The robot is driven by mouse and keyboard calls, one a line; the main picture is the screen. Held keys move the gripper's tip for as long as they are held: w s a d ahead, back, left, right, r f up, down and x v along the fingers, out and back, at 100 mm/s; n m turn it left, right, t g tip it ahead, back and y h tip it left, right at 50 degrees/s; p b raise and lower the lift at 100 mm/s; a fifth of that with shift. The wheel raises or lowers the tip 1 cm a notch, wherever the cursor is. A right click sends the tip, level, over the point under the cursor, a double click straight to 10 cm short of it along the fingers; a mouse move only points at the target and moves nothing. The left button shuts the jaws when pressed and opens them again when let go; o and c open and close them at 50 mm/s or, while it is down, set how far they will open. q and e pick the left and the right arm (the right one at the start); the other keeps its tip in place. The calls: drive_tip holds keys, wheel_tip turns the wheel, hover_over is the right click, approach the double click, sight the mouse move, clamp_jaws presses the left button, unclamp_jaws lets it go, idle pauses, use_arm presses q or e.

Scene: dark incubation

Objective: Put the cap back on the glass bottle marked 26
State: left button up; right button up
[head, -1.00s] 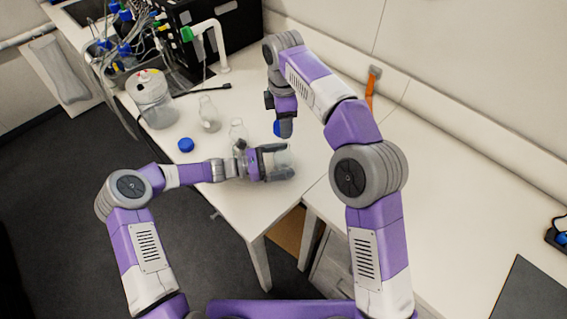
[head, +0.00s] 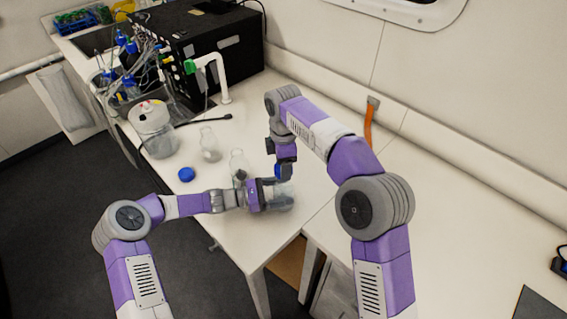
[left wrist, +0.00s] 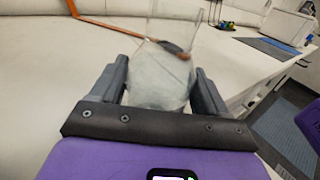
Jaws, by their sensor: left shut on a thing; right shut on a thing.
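A clear glass bottle (head: 284,198) is held by my left gripper (head: 278,194) near the front edge of the white table. In the left wrist view the clear bottle (left wrist: 160,88) is between the two fingers of the left gripper (left wrist: 160,72). No number can be read on it. My right gripper (head: 284,172) points down over the bottle and is shut on a blue cap (head: 278,170), mostly hidden by the fingers. The cap is at or just above the bottle's mouth; I cannot tell if they touch.
Two open clear bottles (head: 209,145) (head: 238,163) stand close by, the nearer one just behind my left gripper. A loose blue cap (head: 187,174) lies at the left. A large jar (head: 153,130) and a black box (head: 205,55) stand farther back. The right worktop (head: 440,210) is largely clear.

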drive_tip(key=shift+f, duration=0.25)
idle(0.3)
drive_tip(key=shift+f, duration=0.85)
drive_tip(key=shift+f, duration=0.55)
